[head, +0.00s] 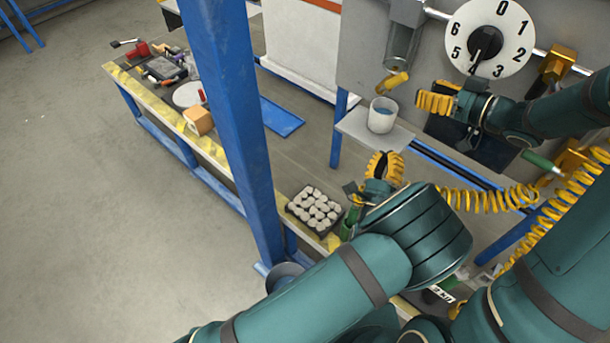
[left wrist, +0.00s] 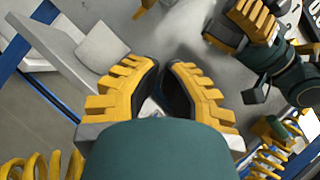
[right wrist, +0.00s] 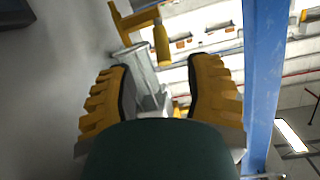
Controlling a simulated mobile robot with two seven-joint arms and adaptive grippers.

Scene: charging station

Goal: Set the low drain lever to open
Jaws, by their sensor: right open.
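The yellow drain lever (head: 395,83) sits at the foot of a clear tube on the grey panel, slanting down to the left in the head view. It also shows beyond my right fingers in the right wrist view (right wrist: 161,42). My right gripper (head: 438,95) is open and empty, to the right of the lever and apart from it. My left gripper (head: 384,160) is below, in front of the small shelf. Its fingertips are nearly together in the left wrist view (left wrist: 162,66), with nothing seen between them.
A white cup (head: 382,117) with bluish contents stands on the small shelf (head: 355,132) under the lever. A numbered dial (head: 490,38) and a yellow valve handle (head: 558,62) are to the right. A blue post (head: 230,110) and a tray (head: 315,210) of pale round pieces are left.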

